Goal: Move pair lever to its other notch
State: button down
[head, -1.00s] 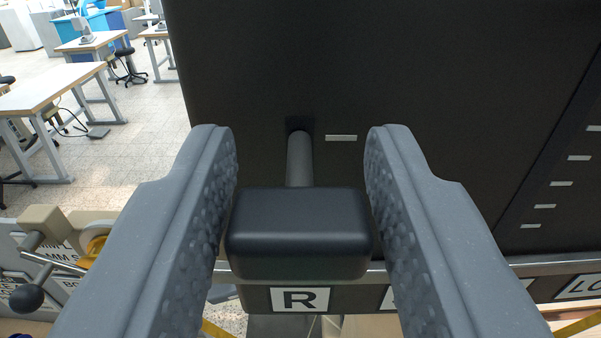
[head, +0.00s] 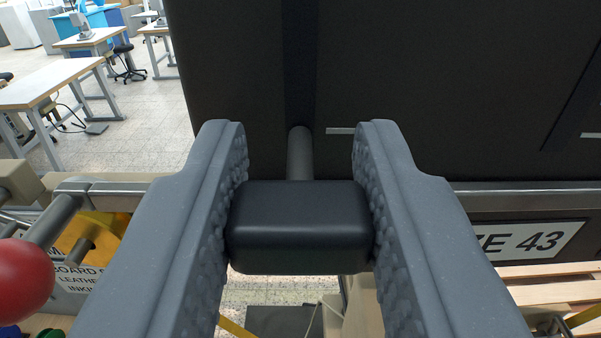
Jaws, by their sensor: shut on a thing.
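The pair lever has a black block handle (head: 300,222) on a short grey rod (head: 300,155). The rod comes out of a dark vertical slot (head: 300,60) in a black panel. The slot runs upward above the rod, and a small pale mark (head: 340,131) lies just right of the rod. My gripper (head: 301,185) is shut on the handle, with one textured finger against each side. The slot's lower end is hidden behind the rod and handle.
A metal rail (head: 520,196) runs along the panel's lower edge, with a plate reading "E 43" (head: 530,241) below. A red ball knob (head: 22,280) and a yellow part (head: 95,232) are close at left. Wooden slats (head: 560,285) lie at lower right. Tables stand far behind left.

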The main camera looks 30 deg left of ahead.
jog(key=c, duration=1.1)
grip_release()
jog(key=shift+f, duration=0.3)
jog(key=b+v, duration=0.3)
jog(key=v, duration=1)
jog(key=shift+s+d, duration=0.25)
jog(key=shift+d, duration=0.05)
jog(key=s+d+f+m+h+b, duration=0.2)
jog(key=d+f+h+b, duration=0.1)
jog(key=d, duration=0.7)
jog(key=s+d+f+m+h+b, duration=0.2)
jog(key=d+f+h+b, duration=0.1)
jog(key=d, duration=0.6)
jog(key=s+d+f+m+h+b, duration=0.2)
jog(key=d+f+h+b, duration=0.1)
jog(key=d, duration=0.7)
jog(key=shift+d+f+b, duration=0.3)
jog(key=shift+d+f, duration=0.05)
jog(key=shift+f, duration=0.1)
